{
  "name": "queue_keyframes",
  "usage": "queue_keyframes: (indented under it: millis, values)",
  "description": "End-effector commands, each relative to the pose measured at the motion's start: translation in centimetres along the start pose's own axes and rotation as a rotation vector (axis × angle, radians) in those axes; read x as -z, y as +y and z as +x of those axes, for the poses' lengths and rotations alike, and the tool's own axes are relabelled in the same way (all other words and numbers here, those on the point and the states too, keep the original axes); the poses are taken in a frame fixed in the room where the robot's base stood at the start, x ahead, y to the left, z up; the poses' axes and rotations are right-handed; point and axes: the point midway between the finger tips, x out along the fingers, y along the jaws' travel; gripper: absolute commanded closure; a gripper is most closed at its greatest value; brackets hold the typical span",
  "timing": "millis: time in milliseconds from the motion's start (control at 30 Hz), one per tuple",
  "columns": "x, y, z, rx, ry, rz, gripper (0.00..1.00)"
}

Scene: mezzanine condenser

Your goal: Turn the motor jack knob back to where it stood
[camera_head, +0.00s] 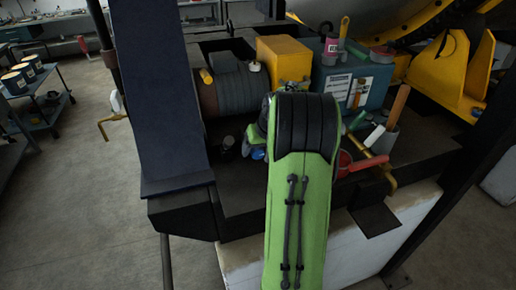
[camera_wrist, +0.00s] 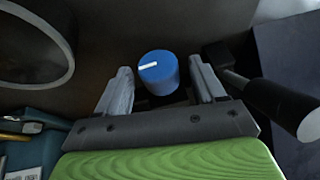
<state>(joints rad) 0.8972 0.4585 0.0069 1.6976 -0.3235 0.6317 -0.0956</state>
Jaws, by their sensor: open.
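The knob (camera_wrist: 160,77) is a blue cylinder with a white pointer line on its top face, in the upper middle of the wrist view. The line runs nearly level, tilted slightly up to the right. My gripper (camera_wrist: 161,84) is open, with one finger on each side of the knob and a visible gap to each.
A dark cylinder (camera_wrist: 282,103) lies close right of my gripper in the wrist view. In the head view, a motor (camera_head: 238,90), yellow box (camera_head: 284,57) and teal box (camera_head: 343,80) stand behind my arm. Tools and a red funnel-like item (camera_head: 362,165) crowd the right; a dark panel (camera_head: 160,95) rises left.

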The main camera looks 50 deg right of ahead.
Motion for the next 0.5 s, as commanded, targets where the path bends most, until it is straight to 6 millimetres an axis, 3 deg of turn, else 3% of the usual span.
queue_keyframes:
  millis: [100,400,500]
  values:
    - [-0.02,0.00,0.00,0.000,0.000,0.000,0.31]
    - [-0.02,0.00,-0.02,0.000,0.000,0.000,0.77]
    - [-0.02,0.00,-0.03,0.000,0.000,0.001,0.86]
